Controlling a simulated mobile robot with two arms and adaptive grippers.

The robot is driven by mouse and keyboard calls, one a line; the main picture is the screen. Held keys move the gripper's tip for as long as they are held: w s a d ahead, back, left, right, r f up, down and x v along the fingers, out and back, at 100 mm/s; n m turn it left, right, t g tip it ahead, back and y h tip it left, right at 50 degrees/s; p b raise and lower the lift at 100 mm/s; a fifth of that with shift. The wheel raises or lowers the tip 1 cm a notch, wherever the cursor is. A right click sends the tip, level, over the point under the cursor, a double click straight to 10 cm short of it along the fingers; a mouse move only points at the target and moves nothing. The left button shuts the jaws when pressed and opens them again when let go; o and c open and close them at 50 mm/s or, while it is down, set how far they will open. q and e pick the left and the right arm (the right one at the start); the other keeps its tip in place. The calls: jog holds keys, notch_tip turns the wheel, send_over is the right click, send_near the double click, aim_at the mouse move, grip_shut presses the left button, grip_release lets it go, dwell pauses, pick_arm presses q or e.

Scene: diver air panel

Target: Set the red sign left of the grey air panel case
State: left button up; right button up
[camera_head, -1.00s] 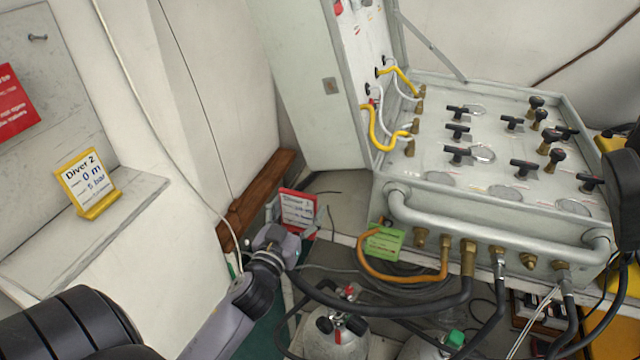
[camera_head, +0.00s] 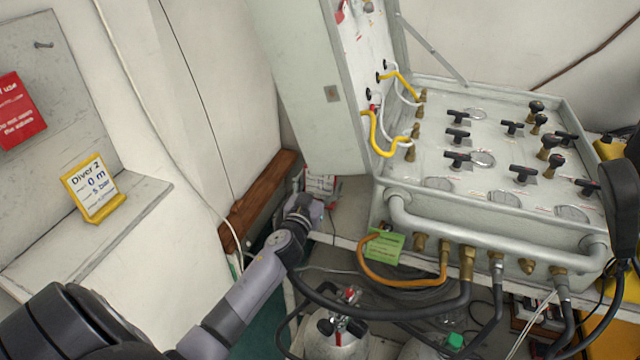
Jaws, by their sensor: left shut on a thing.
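The red sign (camera_head: 321,184), with a white label, stands at the left of the grey air panel case (camera_head: 440,182), by the foot of its open lid. My left gripper (camera_head: 316,202) is shut on the sign and hides its lower part. I cannot tell whether the sign's base touches the surface below. The case is open, with black valve handles on its panel and a pipe rail along its front. My right gripper is not in view.
A green tag (camera_head: 386,247) and an orange hose (camera_head: 372,273) hang at the case front. A yellow Diver 2 sign (camera_head: 92,190) stands on the left ledge (camera_head: 140,200). A red notice (camera_head: 18,112) hangs above it. Gas cylinders (camera_head: 338,342) and hoses crowd below.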

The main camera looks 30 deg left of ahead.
pick_arm(q)
jog(key=o, duration=1.2)
jog(key=b+v, duration=0.1)
jog(key=v, duration=1.1)
jog(key=shift+r, duration=0.1)
